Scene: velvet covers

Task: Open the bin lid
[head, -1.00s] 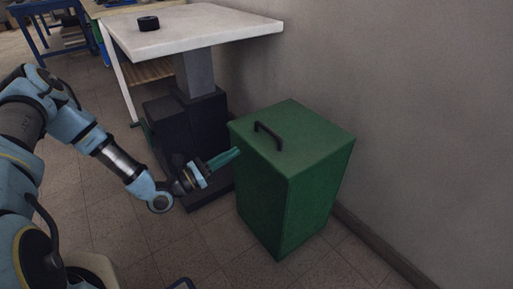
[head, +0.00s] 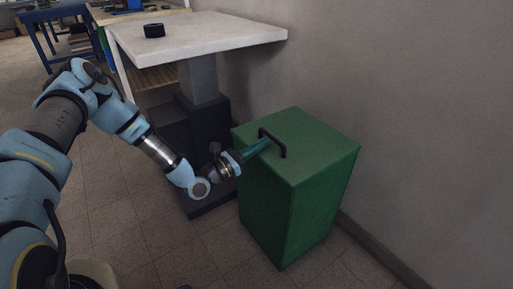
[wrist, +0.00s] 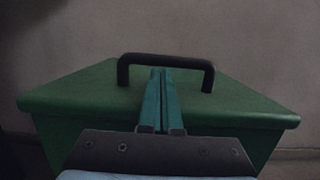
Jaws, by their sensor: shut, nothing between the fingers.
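A green box-shaped bin (head: 292,222) stands on the floor by the wall. Its flat green lid (head: 312,140) lies down on it and carries a black bar handle (head: 273,137). My gripper (head: 268,144) is shut with nothing between its teal fingers. Its fingertips are at the handle, over the lid's left part. In the wrist view the shut fingers (wrist: 161,80) point at the handle bar (wrist: 140,57), with the tips near the middle of its span. I cannot tell whether the tips touch the bar or reach under it.
A white-topped table (head: 215,37) with a dark column stands behind the bin, with a black round object (head: 154,30) on it. The grey wall (head: 430,120) is close to the bin's right. Tiled floor (head: 120,225) is clear in front.

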